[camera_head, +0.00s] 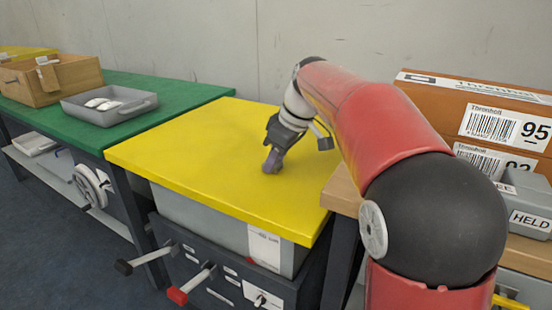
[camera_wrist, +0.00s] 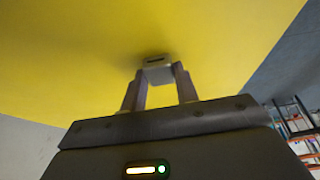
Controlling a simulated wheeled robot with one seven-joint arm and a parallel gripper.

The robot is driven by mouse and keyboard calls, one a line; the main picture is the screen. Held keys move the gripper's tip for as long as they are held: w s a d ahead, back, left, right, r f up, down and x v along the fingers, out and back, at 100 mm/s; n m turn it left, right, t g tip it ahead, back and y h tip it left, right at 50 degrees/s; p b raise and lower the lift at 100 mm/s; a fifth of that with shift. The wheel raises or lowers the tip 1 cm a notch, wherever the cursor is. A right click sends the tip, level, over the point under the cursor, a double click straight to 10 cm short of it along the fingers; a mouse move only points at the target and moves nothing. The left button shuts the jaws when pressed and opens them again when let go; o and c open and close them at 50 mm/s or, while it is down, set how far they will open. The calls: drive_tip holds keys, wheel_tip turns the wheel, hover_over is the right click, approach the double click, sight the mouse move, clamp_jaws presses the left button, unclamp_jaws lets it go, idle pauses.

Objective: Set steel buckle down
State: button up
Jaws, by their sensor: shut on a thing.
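The steel buckle (camera_wrist: 156,61) shows in the wrist view as a small grey piece with a dark slot, between the fingertips. My gripper (camera_wrist: 160,75) is shut on it. In the head view my gripper (camera_head: 272,163) points down over the middle of the yellow tabletop (camera_head: 190,150), with its fingertips at or very near the surface. I cannot tell whether the buckle touches the tabletop. The buckle is not clearly made out in the head view.
A green table (camera_head: 180,92) at left bears a grey tray (camera_head: 125,112) with white items and a wooden box (camera_head: 85,72). Orange labelled boxes (camera_head: 440,85) and a grey bin marked HELD (camera_head: 530,205) stand at right. The yellow top around my gripper is clear.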

drive_tip(key=o, duration=1)
drive_tip(key=shift+c, duration=0.2)
drive_tip(key=p+v, duration=0.2)
drive_tip(key=v, duration=1)
drive_tip(key=shift+p, duration=0.35)
drive_tip(key=shift+r, duration=0.1)
